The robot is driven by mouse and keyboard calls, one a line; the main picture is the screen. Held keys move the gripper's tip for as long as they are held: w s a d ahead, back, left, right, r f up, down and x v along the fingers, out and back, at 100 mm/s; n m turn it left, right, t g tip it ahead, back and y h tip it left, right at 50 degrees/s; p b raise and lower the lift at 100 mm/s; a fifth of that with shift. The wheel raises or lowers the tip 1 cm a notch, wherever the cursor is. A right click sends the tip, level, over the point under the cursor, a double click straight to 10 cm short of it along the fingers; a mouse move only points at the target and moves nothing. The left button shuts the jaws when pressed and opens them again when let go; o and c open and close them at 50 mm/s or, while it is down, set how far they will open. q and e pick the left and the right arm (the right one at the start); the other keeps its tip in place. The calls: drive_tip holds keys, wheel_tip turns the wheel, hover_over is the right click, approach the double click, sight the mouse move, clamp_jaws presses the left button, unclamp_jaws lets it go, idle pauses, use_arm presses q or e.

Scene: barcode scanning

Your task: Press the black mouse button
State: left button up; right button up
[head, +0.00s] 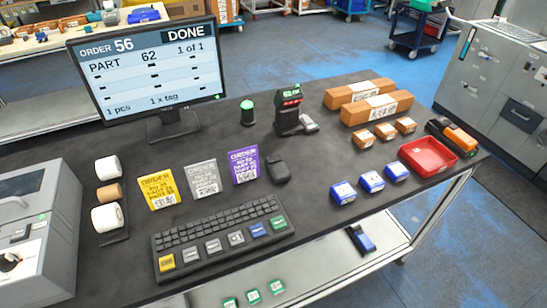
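A small black mouse-like object (278,168) lies on the dark tabletop, right of the purple order card (243,166) and above the right end of the black keyboard (218,236). Its separate buttons are too small to make out. The monitor (147,70) at the back left reads "ORDER 56", "DONE", "PART 62" and "1 of 1". Neither of my grippers shows in the head view, so nothing is seen touching the mouse.
A yellow card (158,189) and a grey card (203,179) lie left of the purple one. A black device (289,112) with lit indicators stands behind the mouse. Blue boxes (343,192), a red tray (427,156) and brown boxes (377,108) occupy the right side.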

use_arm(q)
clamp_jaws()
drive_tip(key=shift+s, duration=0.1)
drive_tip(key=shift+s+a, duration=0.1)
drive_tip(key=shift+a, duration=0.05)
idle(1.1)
